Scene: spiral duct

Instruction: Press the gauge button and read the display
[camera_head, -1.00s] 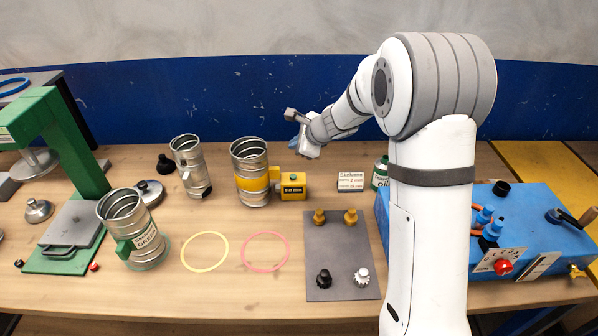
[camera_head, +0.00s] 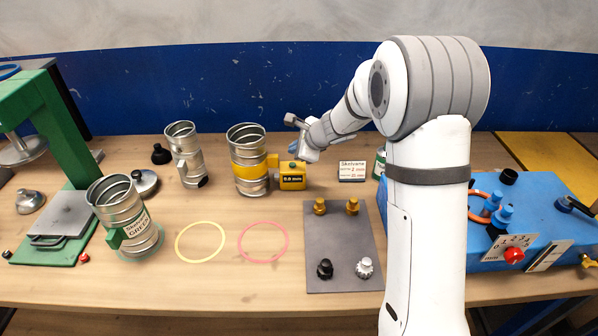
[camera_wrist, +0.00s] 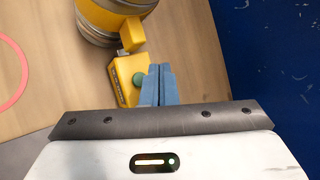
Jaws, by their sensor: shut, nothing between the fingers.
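The yellow gauge (camera_head: 291,181) sits on the bench, attached to the right side of a spiral duct (camera_head: 247,146) with a yellow band. Its front display seems to read "0.0 mm" in small characters. The green button is on top of the gauge and shows in the wrist view (camera_wrist: 139,79). My gripper (camera_wrist: 160,69) has blue fingers that are shut and empty. In the wrist view the fingertips appear just right of the button; whether they touch it I cannot tell. In the head view my gripper (camera_head: 308,152) is above and slightly right of the gauge.
A plain duct (camera_head: 184,140) stands left, and a green-labelled duct (camera_head: 122,215) nearer the front. A small sign (camera_head: 352,171) stands right of the gauge. A grey mat (camera_head: 338,245) holds several knobs. Yellow (camera_head: 200,242) and pink (camera_head: 263,242) rings lie flat.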

